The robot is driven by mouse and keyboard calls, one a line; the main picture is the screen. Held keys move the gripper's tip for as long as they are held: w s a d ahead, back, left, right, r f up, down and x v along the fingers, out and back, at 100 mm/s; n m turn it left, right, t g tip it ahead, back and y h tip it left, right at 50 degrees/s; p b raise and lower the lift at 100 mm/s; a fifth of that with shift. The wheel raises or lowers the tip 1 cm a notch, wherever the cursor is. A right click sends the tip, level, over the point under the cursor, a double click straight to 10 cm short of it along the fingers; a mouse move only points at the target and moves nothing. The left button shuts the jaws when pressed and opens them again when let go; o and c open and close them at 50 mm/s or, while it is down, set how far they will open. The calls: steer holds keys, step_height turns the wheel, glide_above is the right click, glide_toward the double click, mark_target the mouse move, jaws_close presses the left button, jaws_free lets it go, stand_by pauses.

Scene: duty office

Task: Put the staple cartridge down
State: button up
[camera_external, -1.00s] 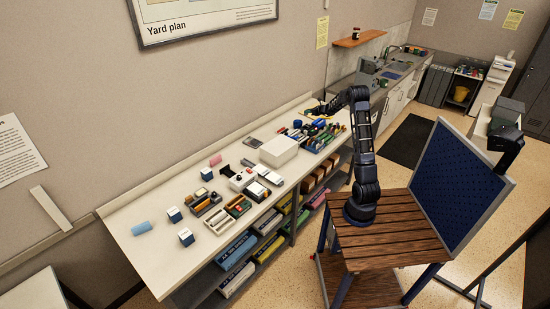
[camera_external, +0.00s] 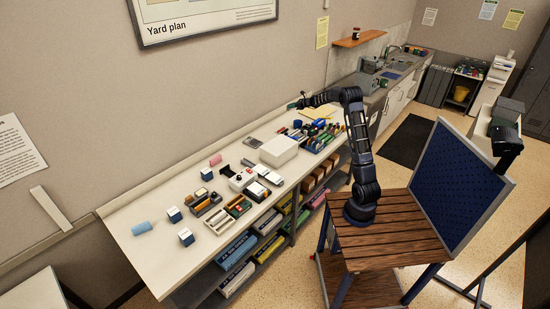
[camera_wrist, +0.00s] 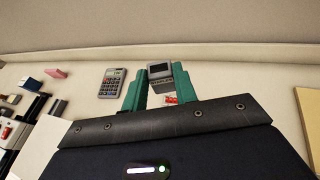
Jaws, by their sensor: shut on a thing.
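The staple cartridge (camera_wrist: 161,71) is a small dark grey block with pale lettering on its face. In the wrist view it sits between the tips of my teal fingers. My gripper (camera_wrist: 159,80) is shut on it. In the external view my gripper (camera_external: 297,104) is at the far back of the long bench (camera_external: 130,234), close to the wall, and appears raised above the top. The cartridge is too small there to make out clearly. A small red and white thing (camera_wrist: 171,99) shows below the cartridge in the wrist view, partly hidden.
A calculator (camera_wrist: 112,82) lies left of my fingers. A white box (camera_external: 279,150), an organiser with pens (camera_external: 322,137) and a yellow sheet or folder (camera_external: 318,112) are on the bench nearby. The wall runs close behind. Bare bench shows around the calculator.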

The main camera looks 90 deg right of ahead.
steer(key=w+a+f+n+y, duration=0.1)
steer(key=w+a+n+y, duration=0.25)
steer(key=w+a, duration=0.65)
steer(key=w+a+f+n+y, duration=0.1)
steer(key=w+a+n+y, duration=0.25)
steer(key=w, duration=1.35)
steer(key=w+a+f+n+y, duration=0.1)
steer(key=w+a+n+y, duration=0.35)
steer(key=w, duration=0.85)
steer(key=shift+m+t+y, duration=0.25)
steer(key=shift+m+t, duration=0.15)
steer(key=shift+m, duration=0.15)
steer(key=f, duration=0.6)
steer(key=a+f, duration=0.1)
steer(key=f, duration=0.6)
steer(key=a+f, duration=0.1)
steer(key=f, duration=0.5)
steer(key=shift+f, duration=0.3)
steer(key=shift+f, duration=0.1)
steer(key=o, duration=1)
steer(key=shift+c, duration=0.2)
